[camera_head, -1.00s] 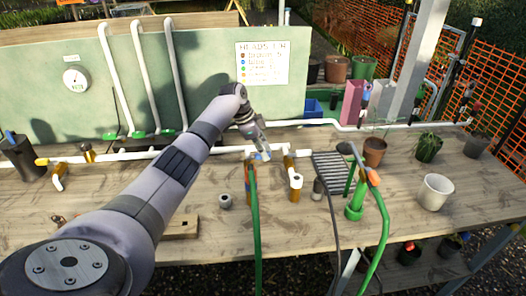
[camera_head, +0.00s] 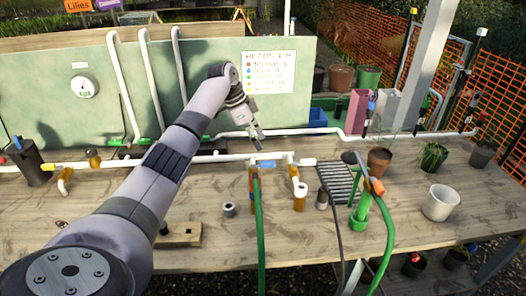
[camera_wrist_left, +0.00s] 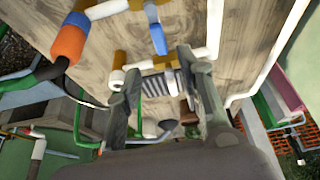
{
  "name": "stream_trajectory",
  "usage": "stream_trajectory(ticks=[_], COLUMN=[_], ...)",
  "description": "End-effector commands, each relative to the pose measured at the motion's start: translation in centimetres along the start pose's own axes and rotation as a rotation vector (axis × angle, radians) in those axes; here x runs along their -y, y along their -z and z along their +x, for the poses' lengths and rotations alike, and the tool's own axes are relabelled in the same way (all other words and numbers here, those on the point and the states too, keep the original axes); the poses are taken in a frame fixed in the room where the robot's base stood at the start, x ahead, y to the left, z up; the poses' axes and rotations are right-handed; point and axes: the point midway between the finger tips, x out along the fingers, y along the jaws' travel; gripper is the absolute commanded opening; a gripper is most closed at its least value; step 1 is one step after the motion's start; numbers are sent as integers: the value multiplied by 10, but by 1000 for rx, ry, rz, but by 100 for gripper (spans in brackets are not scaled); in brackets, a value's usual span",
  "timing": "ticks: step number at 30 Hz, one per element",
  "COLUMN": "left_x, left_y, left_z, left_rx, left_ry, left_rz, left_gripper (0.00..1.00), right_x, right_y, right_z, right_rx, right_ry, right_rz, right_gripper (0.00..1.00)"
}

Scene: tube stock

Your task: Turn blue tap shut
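A blue tap handle (camera_head: 264,164) sits on the white pipe in the middle of the bench and looks roughly lined up with the pipe. It also shows in the left wrist view as a blue lever (camera_wrist_left: 156,36) beside brass fittings, beyond the fingertips. My left gripper (camera_head: 258,142) is just above and behind the blue handle, apart from it. In the left wrist view its two fingers (camera_wrist_left: 158,70) are spread with nothing held between them. My right gripper is in neither view.
A green hose (camera_head: 261,235) hangs below the tap. A sign (camera_head: 267,72) is on the panel behind. The front bench has free room.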

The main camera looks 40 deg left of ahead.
Motion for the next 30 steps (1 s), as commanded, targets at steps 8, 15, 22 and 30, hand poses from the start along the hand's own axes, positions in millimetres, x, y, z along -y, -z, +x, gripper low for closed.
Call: stream_trajectory(ticks=[8,15,22,30], left_x=[0,0,0,0], left_y=[0,0,0,10], left_z=[-27,-27,-27,-52], left_rx=[-1,-1,0,-1], left_ry=[0,0,0,0], left_rz=[1,0,0,1], left_gripper=[35,35,35,35], right_x=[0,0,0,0], right_y=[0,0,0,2], right_z=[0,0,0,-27], right_rx=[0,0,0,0], right_ry=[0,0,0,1], right_rz=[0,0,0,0], right_gripper=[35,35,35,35])
